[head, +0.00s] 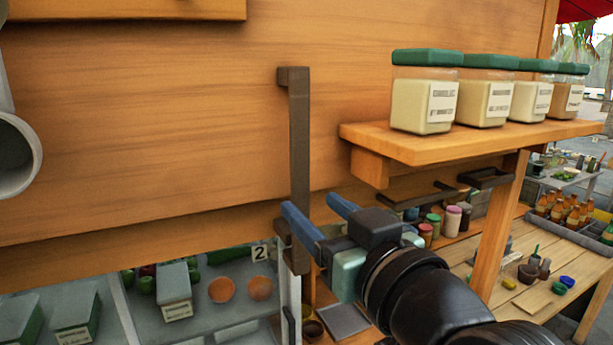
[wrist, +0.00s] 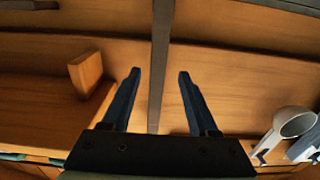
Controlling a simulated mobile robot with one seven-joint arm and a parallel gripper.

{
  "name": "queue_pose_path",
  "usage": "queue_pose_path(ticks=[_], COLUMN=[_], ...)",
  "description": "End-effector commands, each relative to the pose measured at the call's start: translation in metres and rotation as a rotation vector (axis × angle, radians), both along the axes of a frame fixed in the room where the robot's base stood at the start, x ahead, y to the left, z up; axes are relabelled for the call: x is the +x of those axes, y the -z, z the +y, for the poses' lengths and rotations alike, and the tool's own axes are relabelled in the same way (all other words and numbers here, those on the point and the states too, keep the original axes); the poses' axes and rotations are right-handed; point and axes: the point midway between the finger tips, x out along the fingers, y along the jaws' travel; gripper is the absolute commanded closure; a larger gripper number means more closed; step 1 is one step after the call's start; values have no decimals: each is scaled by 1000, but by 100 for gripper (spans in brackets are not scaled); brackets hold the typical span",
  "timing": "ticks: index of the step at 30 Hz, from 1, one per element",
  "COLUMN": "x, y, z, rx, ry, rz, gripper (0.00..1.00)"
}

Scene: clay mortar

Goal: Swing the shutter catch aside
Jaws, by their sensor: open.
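The shutter catch looks like a dark, upright metal bar (head: 299,140) against the wooden wall panel. Its upper end bends left, and its lower end reaches below the panel's edge. In the wrist view the dark bar (wrist: 161,60) runs upright between my two fingers, with space on both sides. My gripper (head: 310,206) is open and empty near the bar's lower half. In the head view its left blue finger crosses in front of the bar and hides part of it. My gripper also shows in the wrist view (wrist: 159,73). I cannot tell how deep the bar sits between the fingers.
A wooden shelf (head: 470,143) with several green-lidded jars stands out to the right of the bar. Below are a glass-fronted case (head: 126,315) and a wooden counter (head: 510,300) with small pots.

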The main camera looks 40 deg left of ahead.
Motion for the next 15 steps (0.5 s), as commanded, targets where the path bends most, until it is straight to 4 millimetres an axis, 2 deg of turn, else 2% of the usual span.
queue_pose_path(ticks=[1,6,15], x=[3,14,22], y=[-4,-3,0], z=[11,36,51], rx=[-1,-1,-1], ry=[-3,-2,2], rz=[5,3,0], gripper=[40,40,40])
